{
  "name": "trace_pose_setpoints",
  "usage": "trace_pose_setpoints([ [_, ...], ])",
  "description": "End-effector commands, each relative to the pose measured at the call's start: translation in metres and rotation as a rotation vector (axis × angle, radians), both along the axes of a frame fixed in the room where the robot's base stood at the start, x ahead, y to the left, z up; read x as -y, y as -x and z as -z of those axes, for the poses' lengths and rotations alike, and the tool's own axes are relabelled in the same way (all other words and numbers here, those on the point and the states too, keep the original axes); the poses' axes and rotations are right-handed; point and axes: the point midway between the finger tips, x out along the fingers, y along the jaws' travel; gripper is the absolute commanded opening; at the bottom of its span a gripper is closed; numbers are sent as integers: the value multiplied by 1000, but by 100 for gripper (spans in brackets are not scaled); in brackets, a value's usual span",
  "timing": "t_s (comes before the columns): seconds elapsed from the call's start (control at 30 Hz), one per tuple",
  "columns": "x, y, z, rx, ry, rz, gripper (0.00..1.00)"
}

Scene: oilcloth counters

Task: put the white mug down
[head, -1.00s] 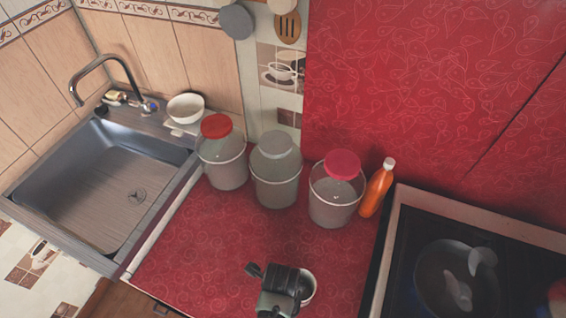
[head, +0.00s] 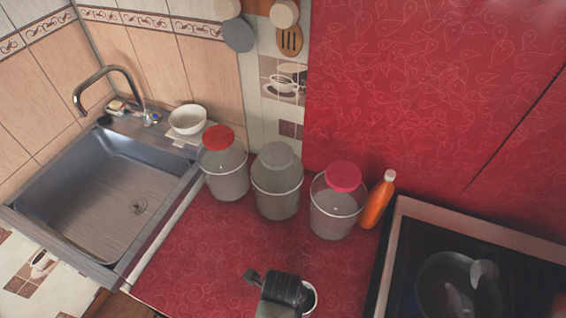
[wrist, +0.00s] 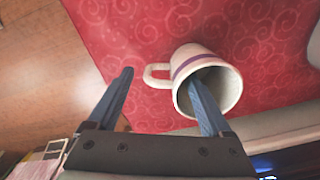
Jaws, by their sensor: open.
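The white mug (wrist: 207,78) has a purple band and a handle on its left in the wrist view. Its open mouth faces the camera, and it is over the red counter (wrist: 115,30). My gripper (wrist: 165,88) is open: one blue finger reaches into the mug's mouth, the other is outside, left of the handle. I cannot tell whether the mug's base touches the cloth. In the head view the mug (head: 310,297) shows only partly, on the right of my gripper (head: 290,292), which hides the rest.
Three lidded jars, red-lidded (head: 225,180), grey-lidded (head: 277,195) and pink-lidded (head: 334,215), and an orange bottle (head: 377,203) stand along the back. The sink (head: 105,195) is left, the stove (head: 430,245) with a pan right. Red counter before the jars is clear.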

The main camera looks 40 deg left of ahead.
Motion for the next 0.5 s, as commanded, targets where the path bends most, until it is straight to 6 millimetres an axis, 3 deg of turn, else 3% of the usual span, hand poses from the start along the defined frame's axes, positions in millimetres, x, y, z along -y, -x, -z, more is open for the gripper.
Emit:
trace_pose_setpoints([
  [0.3, -1, 0, -65, 4, -2, 0, 84],
  [0.5, -1, 1, -85, 1, 0, 0, 84],
])
